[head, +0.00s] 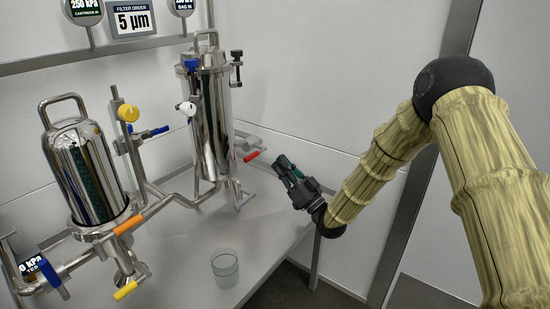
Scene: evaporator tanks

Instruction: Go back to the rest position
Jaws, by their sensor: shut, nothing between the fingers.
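My gripper (284,165) is in the head view, right of the middle. It is shut and empty, pointing up and to the left. It hangs over the table's right edge, apart from the steel vessels and their handles. My arm comes in from the right side of the picture, bends at a high elbow and runs down to the gripper. The red-handled valve (252,156) is just left of the gripper in the picture, and I cannot tell the exact gap in depth.
A short steel housing (82,172) and a tall steel housing (212,115) stand on the table (195,262), joined by pipes with coloured handles. A glass beaker (225,270) stands near the table's front right edge. Pale walls enclose the back.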

